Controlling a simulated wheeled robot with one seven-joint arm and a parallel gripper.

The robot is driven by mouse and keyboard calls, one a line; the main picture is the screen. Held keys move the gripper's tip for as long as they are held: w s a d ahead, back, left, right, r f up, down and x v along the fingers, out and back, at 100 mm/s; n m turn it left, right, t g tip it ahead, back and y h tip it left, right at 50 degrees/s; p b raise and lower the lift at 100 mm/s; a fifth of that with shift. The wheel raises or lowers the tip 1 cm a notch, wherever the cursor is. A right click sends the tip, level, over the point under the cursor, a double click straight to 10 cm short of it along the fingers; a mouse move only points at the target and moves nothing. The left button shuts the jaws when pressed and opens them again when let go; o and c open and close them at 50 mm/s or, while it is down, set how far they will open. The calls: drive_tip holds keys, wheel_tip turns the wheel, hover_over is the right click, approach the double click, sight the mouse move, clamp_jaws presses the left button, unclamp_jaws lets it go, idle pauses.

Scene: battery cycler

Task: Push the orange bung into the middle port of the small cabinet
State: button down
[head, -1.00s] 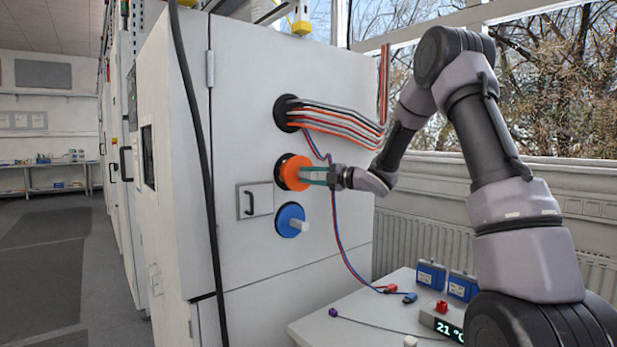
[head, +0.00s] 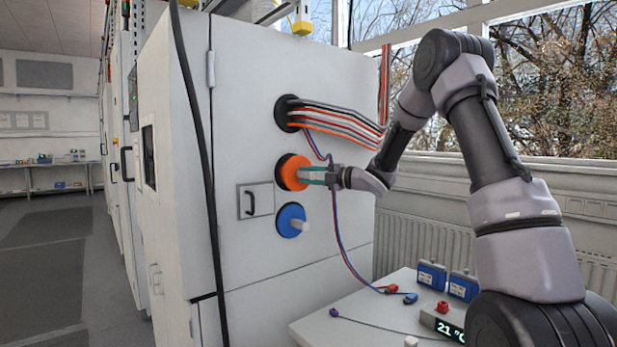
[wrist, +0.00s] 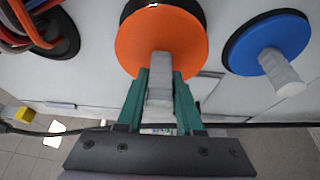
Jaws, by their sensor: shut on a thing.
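The orange bung (head: 289,172) is a round disc with a grey handle, at the middle port (head: 280,164) on the side of the white cabinet (head: 250,100). My gripper (head: 318,175) is shut on the bung's handle. In the wrist view, the green fingers of my gripper (wrist: 160,95) clasp the grey handle on both sides, and the orange disc (wrist: 160,40) faces me. The dark port ring shows behind the disc's edge. How deep the bung sits is hidden by its disc.
Above is a port with red, grey and black cables (head: 335,120). Below is a blue bung (head: 291,220) with a pale handle. Red and blue leads (head: 340,240) hang close under my gripper. A white table (head: 370,310) with small devices stands lower right.

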sight(300, 174)
drive_tip(key=shift+w+a, duration=0.55)
drive_tip(key=shift+w, duration=0.3)
drive_tip(key=shift+w+a, duration=0.55)
drive_tip(key=shift+w, duration=0.25)
idle(1.3)
drive_tip(key=shift+c, duration=2.4)
unclamp_jaws()
drive_tip(key=shift+o, duration=0.3)
drive_tip(key=o, duration=0.4)
drive_tip(key=shift+s+d, duration=0.1)
drive_tip(key=shift+d, duration=0.05)
drive_tip(key=shift+v, duration=5.35)
